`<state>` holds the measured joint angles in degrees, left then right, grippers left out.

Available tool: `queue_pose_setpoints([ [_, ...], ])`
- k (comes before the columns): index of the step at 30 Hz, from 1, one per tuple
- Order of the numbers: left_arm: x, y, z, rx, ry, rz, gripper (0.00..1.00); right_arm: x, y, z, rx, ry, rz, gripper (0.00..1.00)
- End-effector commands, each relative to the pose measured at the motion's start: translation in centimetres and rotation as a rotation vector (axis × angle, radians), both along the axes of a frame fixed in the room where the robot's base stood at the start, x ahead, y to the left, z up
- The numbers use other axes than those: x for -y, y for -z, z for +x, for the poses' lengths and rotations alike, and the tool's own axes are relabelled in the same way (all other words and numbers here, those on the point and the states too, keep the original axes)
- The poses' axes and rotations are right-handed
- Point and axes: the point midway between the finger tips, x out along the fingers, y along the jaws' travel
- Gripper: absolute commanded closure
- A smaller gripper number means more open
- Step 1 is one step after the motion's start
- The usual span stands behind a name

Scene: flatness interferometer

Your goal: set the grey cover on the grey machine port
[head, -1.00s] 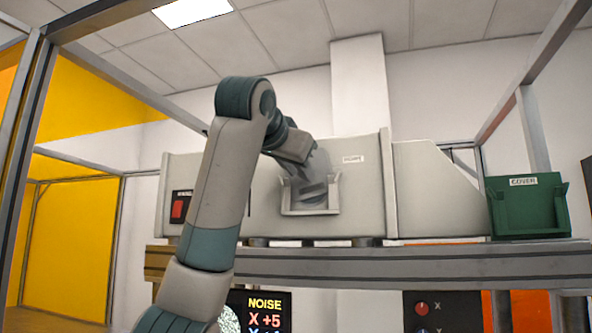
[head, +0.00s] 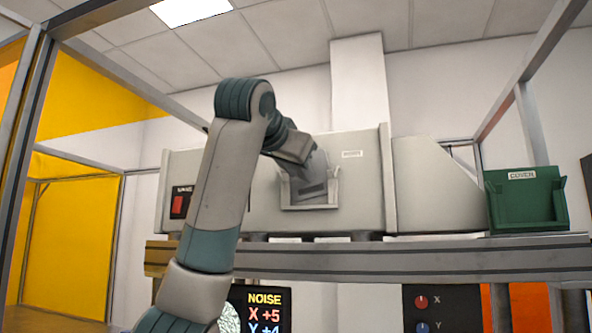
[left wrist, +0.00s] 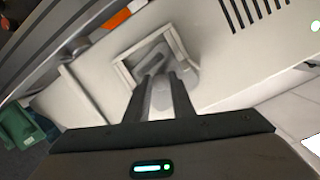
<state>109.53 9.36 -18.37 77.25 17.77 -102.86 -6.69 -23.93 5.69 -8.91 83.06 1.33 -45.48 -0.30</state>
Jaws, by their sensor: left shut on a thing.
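My left gripper (head: 312,182) reaches in at the front of the grey machine (head: 264,190), at its square-framed port (head: 310,206). In the left wrist view the two dark fingers of my left gripper (left wrist: 164,78) point into the port frame (left wrist: 122,68). They are shut on a grey piece, the cover (left wrist: 161,97), which shows between and beyond them. The cover lies within or just in front of the frame; I cannot tell whether it is seated. The wrist hides part of it in the head view. My right gripper is not in view.
A green bin labelled COVER (head: 526,203) stands at the right end of the grey bench rail (head: 420,263). A display reading NOISE (head: 265,310) and a dark knob panel (head: 436,310) sit below. Upright frame posts stand at the sides.

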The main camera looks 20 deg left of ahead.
Motion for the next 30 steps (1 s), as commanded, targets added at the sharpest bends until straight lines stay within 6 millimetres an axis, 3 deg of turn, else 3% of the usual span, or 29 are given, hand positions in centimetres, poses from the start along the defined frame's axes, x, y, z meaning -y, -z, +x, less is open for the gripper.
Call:
queue_pose_setpoints([
  [30,0.5,2.3,0.2,-0.016,0.007,0.004,1.0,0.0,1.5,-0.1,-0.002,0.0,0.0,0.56],
])
